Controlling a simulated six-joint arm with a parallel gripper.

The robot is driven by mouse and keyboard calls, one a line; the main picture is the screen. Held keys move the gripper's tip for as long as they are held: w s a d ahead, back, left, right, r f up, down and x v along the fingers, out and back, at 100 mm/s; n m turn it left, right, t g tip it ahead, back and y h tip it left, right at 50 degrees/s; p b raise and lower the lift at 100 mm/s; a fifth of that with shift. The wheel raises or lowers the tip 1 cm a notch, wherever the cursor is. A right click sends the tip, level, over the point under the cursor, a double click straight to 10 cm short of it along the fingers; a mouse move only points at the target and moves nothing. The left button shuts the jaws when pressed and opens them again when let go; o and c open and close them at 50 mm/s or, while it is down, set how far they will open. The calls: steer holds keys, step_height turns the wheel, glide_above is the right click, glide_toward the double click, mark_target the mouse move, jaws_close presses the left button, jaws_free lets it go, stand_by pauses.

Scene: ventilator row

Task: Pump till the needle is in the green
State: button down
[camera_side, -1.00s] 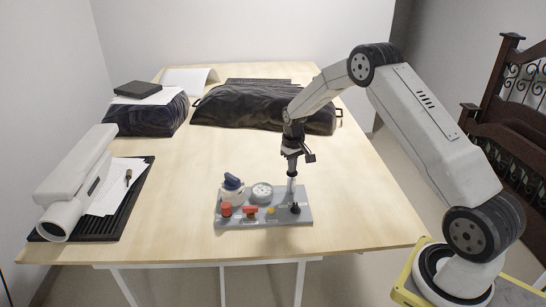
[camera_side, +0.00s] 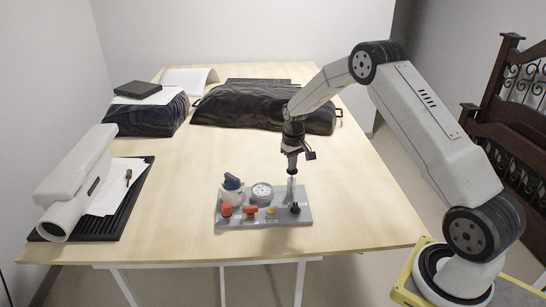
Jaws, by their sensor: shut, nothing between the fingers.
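A grey panel (camera_side: 261,221) lies on the table near its front edge. On it stands a round white gauge (camera_side: 262,191); its needle and any green zone are too small to read. A blue-topped knob (camera_side: 232,182) is at the back left. A red button (camera_side: 226,209), a red switch (camera_side: 250,210) and a small yellow button (camera_side: 271,210) line the front. A dark knob (camera_side: 295,208) sits at the right end. My gripper (camera_side: 292,177) points down, shut and empty, over a pale upright post at the panel's right end; I cannot tell whether it touches.
A white device (camera_side: 75,180) and papers lie on a black ribbed tray (camera_side: 126,203) at the left. Dark bags (camera_side: 262,106) lie at the back. The wooden table (camera_side: 355,200) is clear right of the panel.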

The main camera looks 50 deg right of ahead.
steer(key=shift+f, duration=1.15)
steer(key=shift+r, duration=1.45)
steer(key=shift+f, duration=0.4)
steer(key=shift+r, duration=0.5)
